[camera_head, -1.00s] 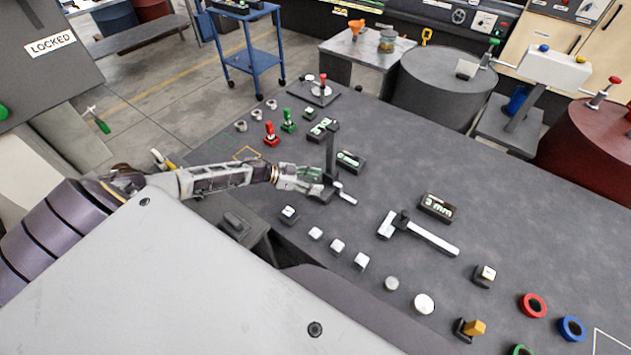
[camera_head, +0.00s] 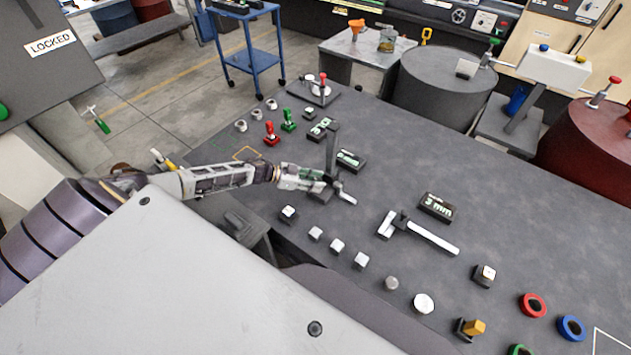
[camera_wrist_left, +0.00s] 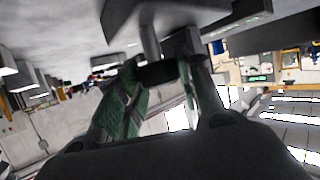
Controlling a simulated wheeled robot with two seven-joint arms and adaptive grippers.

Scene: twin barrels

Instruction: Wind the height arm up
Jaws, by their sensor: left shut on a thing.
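The height arm stand is a dark upright post (camera_head: 331,150) on the grey bench, with a small crank at its lower part. A pale crank bar (camera_head: 346,197) sticks out to the lower right. My left gripper (camera_head: 325,183) reaches in from the left at the foot of the post and is shut on the crank. In the left wrist view, its green-padded fingers (camera_wrist_left: 158,85) close around a dark knob (camera_wrist_left: 157,73), just below a grey post (camera_wrist_left: 148,35). The fingers hide part of the crank. My right gripper is not in view.
A dark display block (camera_head: 350,160) stands right beside the post. A T-shaped white bar (camera_head: 430,238) and a "3 mm" display (camera_head: 436,207) lie to the right. Red (camera_head: 271,134) and green (camera_head: 288,121) levers stand behind. White buttons (camera_head: 337,246) line the front edge.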

